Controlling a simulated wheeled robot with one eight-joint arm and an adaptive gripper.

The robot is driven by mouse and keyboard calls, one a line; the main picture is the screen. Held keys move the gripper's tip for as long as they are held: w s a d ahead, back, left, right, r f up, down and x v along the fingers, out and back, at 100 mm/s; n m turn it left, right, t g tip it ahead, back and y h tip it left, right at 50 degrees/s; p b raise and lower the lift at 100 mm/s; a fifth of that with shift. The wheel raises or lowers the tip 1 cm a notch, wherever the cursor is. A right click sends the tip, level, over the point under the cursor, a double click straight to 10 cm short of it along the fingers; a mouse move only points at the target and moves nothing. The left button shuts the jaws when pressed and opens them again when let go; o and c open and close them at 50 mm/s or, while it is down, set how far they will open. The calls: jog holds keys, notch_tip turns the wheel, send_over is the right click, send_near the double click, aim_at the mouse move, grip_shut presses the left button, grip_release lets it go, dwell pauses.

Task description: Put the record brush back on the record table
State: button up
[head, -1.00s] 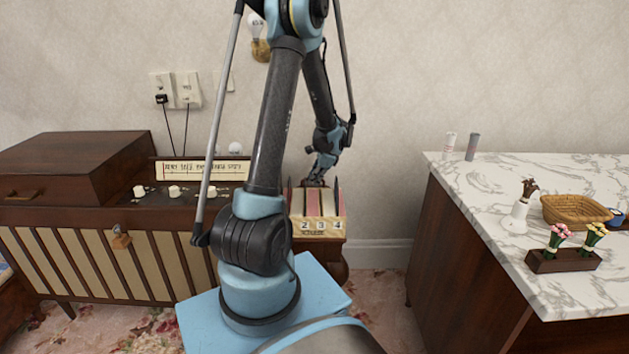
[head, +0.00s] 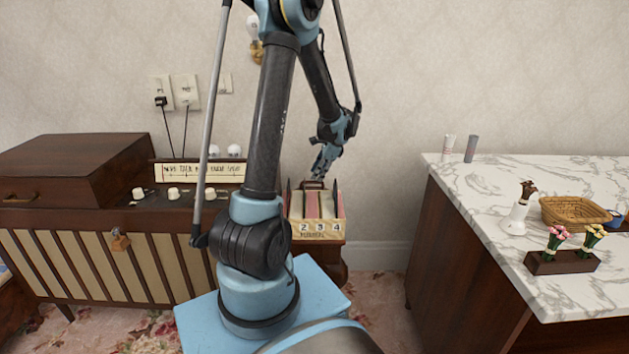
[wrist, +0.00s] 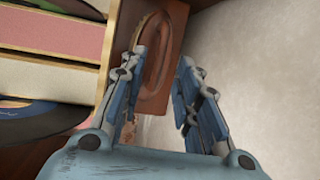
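In the head view a small brown arched shape (head: 313,184) shows at the back of the crate, likely the same piece. My gripper (wrist: 162,58) is open, its fingers apart with nothing clamped between them. The brush lies beyond the fingertips, partly covered by the left finger. In the head view my gripper (head: 320,168) hangs just above the crate's back edge. The small dark record table (head: 332,258) stands under the crate.
The record crate (head: 320,229), numbered in front, holds upright records and dividers. A wooden radio cabinet (head: 90,220) stands close on the left. A marble-topped counter (head: 480,190) with a basket (head: 573,210) and flowers stands right. The wall is close behind.

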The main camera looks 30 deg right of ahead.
jog(key=v, duration=0.7)
jog(key=s+a+r+n+g, duration=0.1)
jog(key=a+r+n, duration=0.15)
jog(key=a, duration=0.65)
jog(key=a+r+n+h, duration=0.15)
jog(key=a+n, duration=0.25)
jog(key=a, duration=0.6)
jog(key=s+a+r+n+g+y, duration=0.1)
jog(key=a+r+n, duration=0.25)
jog(key=a, duration=0.55)
jog(key=s+a+f+n+h, duration=0.1)
jog(key=s+a+f+n, duration=0.3)
jog(key=s+a+n, duration=0.3)
jog(key=s+a+f+n+h, duration=0.1)
jog(key=s+a+f+n, duration=0.2)
jog(key=s+a+n, duration=0.4)
jog(key=s+a, duration=0.1)
jog(key=s, duration=0.1)
jog(key=shift+s+a+f, duration=0.35)
jog(key=shift+a+f, duration=0.05)
